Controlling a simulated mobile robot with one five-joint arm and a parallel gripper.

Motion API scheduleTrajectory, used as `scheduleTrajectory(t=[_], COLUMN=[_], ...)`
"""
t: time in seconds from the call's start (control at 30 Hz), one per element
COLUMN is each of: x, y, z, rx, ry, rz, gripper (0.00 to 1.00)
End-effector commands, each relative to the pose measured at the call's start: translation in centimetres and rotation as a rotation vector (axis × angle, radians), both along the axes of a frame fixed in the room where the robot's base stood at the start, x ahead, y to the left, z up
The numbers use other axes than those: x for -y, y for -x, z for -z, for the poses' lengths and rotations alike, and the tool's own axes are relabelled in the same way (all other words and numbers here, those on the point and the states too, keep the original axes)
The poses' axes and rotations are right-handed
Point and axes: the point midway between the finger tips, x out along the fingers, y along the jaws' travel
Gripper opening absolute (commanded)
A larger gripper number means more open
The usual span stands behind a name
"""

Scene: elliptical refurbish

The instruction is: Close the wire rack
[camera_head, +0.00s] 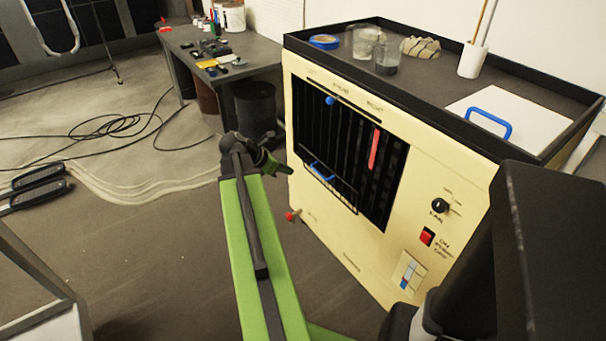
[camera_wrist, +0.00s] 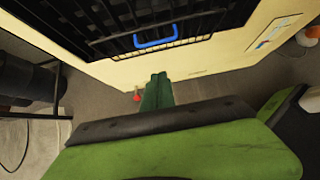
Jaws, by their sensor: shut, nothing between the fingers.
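The wire rack (camera_head: 330,187) is a dark wire frame with a blue handle (camera_head: 322,170), low in the black front opening of a cream cabinet (camera_head: 420,170). It seems to stick out a little from the opening. In the wrist view the rack (camera_wrist: 185,42) and its blue handle (camera_wrist: 157,38) show at the top. My gripper (camera_head: 288,170) is shut and empty, just left of the cabinet front near the rack. In the wrist view my gripper (camera_wrist: 158,78) points toward the cabinet below the handle, apart from it.
A red knob (camera_head: 291,215) sits low on the cabinet's left. A blue knob (camera_head: 330,100), a red strip (camera_head: 374,148), a black dial (camera_head: 439,206) and a red switch (camera_head: 427,237) are on its front. Cables (camera_head: 125,125) lie on the floor at left. A workbench (camera_head: 235,60) stands behind.

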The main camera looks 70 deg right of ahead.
Motion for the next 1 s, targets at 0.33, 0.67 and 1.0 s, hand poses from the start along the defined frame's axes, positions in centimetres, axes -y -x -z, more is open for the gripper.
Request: scheduleTrajectory(t=[0.33, 0.67, 1.0], x=[4.1, 8.2, 8.9], y=[2.5, 5.2, 5.7], z=[6.0, 6.9, 6.9], rx=[0.002, 0.003, 0.003], ry=[0.0, 0.0, -0.001], rz=[0.004, 0.004, 0.002], gripper=[0.0, 0.0, 0.0])
